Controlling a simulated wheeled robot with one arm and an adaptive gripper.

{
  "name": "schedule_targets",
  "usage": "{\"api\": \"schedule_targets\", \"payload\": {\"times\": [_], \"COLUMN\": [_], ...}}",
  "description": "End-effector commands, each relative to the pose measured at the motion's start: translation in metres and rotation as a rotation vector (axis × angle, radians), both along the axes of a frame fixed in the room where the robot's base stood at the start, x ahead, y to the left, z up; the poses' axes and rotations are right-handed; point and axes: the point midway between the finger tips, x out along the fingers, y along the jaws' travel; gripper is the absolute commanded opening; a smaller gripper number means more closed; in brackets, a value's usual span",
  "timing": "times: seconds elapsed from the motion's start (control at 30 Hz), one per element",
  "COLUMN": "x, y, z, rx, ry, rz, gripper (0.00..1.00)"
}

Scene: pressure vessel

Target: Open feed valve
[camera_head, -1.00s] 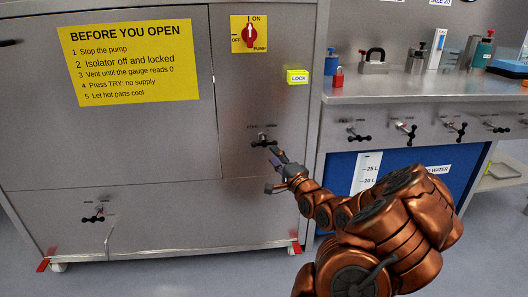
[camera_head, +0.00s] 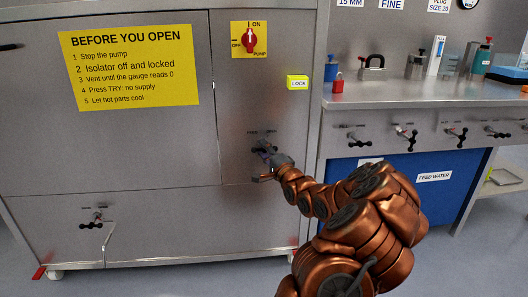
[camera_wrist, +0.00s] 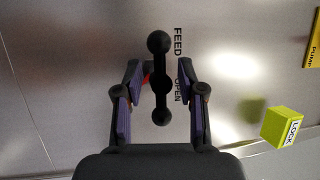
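The feed valve (camera_wrist: 159,80) is a black bar handle with round knobs at its ends, on the steel cabinet front. In the wrist view it stands between the two purple-padded fingers of my gripper (camera_wrist: 160,105), with a gap on each side. The label reads "FEED" and "OPEN", partly covered by the handle. In the head view my gripper (camera_head: 268,165) is at the valve and hides most of it. My gripper is open, and no finger visibly touches the handle.
A red pump switch (camera_head: 250,39) and a yellow LOCK block (camera_head: 297,82) are above on the cabinet. Another black valve (camera_head: 92,219) is at lower left. A bench (camera_head: 430,95) with several valves stands to the right.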

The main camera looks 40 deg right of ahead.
Motion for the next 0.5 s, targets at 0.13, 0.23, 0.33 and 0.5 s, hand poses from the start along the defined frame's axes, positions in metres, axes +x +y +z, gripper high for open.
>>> {"api": "schedule_targets", "payload": {"times": [0.13,0.23,0.33,0.5], "x": [0.0011,0.0010,0.0010,0.0009], "y": [0.0000,0.0000,-0.0001,-0.0001], "z": [0.0002,0.0002,0.0002,0.0004], "rx": [0.001,0.001,0.001,0.001], "ry": [0.000,0.000,0.000,0.000], "rz": [0.000,0.000,0.000,0.000], "gripper": [0.39,0.39,0.34,0.16]}}
